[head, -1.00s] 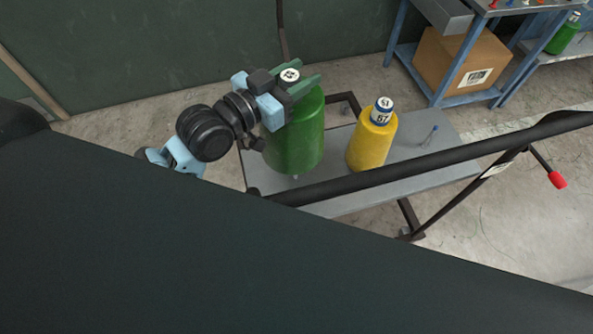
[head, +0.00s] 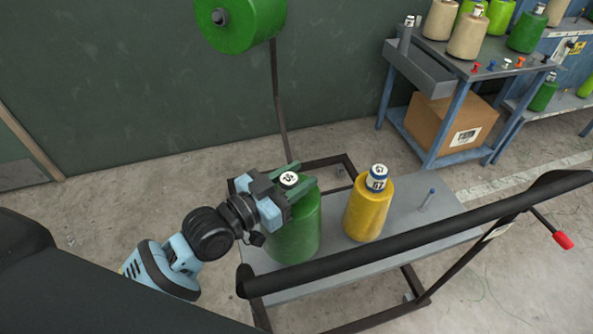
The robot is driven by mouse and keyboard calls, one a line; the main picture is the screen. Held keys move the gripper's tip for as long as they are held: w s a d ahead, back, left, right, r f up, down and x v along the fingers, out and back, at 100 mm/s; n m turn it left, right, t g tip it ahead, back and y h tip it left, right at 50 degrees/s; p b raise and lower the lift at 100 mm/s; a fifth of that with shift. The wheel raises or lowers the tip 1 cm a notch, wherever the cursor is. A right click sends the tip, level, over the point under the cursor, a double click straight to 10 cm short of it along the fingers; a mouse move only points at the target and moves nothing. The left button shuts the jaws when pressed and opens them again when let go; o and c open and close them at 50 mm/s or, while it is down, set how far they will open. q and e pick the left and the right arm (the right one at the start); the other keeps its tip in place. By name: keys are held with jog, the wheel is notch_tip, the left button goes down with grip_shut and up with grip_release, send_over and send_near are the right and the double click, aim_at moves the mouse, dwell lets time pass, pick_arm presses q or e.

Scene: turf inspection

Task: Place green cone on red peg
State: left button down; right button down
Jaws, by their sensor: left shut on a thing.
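The green cone (head: 298,228) stands upright at the left end of the grey trolley (head: 405,222). My left gripper (head: 290,183) is shut on its top, with the fingers either side of the white-labelled tip. A small red peg-like piece (head: 475,68) sits at the front edge of the blue-legged table (head: 458,52) at the upper right. My right gripper is not in view.
A cardboard box (head: 447,122) is under the table.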

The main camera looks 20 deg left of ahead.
pick_arm(q)
jog(key=shift+f, duration=1)
jog(key=shift+f+b, duration=0.3)
jog(key=shift+f, duration=0.4)
jog(key=c, duration=1.3)
grip_release()
jog(key=shift+f, duration=0.3)
jog(key=o, duration=0.4)
